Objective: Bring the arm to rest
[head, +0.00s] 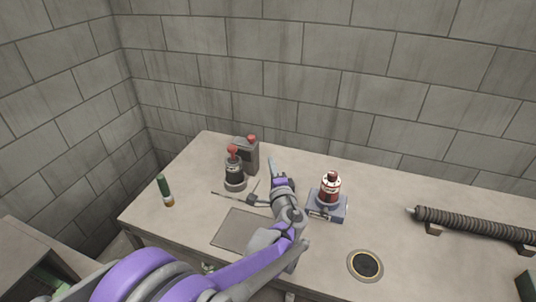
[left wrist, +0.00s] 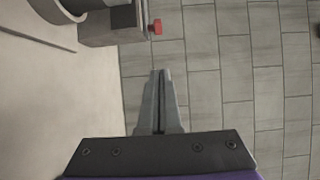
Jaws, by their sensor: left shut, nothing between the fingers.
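My left arm, purple and grey, reaches in from the bottom left over the table (head: 310,258) in the head view. My left gripper (head: 271,165) is shut and empty, its fingers pointing toward the back wall. In the left wrist view the two fingers (left wrist: 160,95) lie together with nothing between them. The gripper is apart from the grey box with a red knob (head: 247,155), which stands to its left. That box also shows at the top of the left wrist view (left wrist: 112,26). My right gripper is not in view.
A red-brown bottle (head: 330,187) sits on a blue-grey base (head: 327,208) to the right. A ribbed tube (head: 475,222) lies far right. A green cylinder (head: 164,188) stands left. Block walls (head: 330,80) close the back.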

